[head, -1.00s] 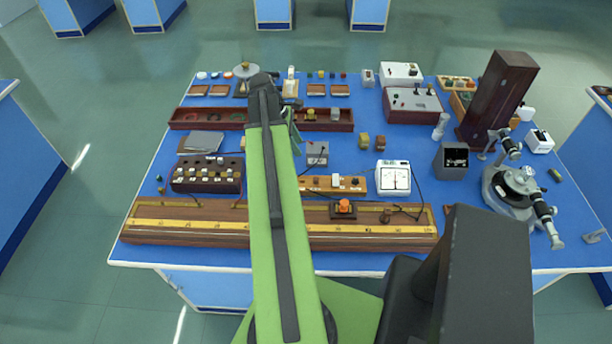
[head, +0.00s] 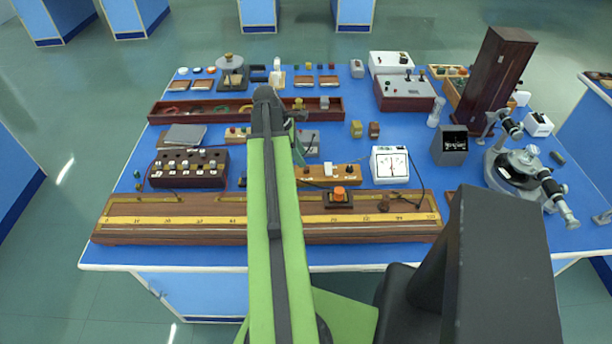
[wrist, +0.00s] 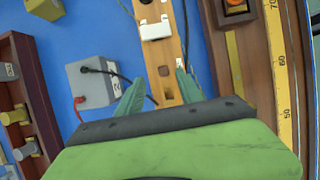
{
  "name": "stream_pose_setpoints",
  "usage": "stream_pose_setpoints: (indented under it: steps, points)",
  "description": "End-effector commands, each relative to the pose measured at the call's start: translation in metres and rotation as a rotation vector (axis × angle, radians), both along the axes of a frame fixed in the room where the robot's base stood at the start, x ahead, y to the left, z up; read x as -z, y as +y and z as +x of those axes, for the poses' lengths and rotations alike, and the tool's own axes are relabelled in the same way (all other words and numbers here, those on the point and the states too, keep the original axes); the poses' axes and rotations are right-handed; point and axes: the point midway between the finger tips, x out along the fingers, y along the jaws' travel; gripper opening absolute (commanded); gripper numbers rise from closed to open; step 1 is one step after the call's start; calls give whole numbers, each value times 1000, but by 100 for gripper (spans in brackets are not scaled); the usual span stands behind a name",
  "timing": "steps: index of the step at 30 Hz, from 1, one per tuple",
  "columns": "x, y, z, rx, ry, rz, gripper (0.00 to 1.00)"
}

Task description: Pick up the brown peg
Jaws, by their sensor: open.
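A small brown block (head: 374,130), the likeliest brown peg, stands on the blue bench right of a similar yellow block (head: 356,129). The yellow block also shows at the top left of the wrist view (wrist: 44,8); the brown one does not show there. My gripper (wrist: 160,76) is open and empty, its two teal fingers apart over a wooden strip (wrist: 172,55) with a white switch (wrist: 155,28). In the head view my arm hides most of the gripper. The brown block is to its right and apart from it.
A grey box (wrist: 92,82) with wires lies beside the fingers. A long wooden scale (head: 215,228) runs along the front edge. A dark red tray (head: 185,112) lies behind. A white meter (head: 389,165) stands in front of the brown block.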

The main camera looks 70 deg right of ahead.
Motion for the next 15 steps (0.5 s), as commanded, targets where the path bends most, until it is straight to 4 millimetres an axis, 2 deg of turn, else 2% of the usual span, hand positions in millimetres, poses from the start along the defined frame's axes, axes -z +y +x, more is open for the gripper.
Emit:
stream_pose_setpoints:
  steps: [9,15]
  points:
    - [47,0,-18,0,0,0,44]
    - [46,-1,-20,-1,0,-1,44]
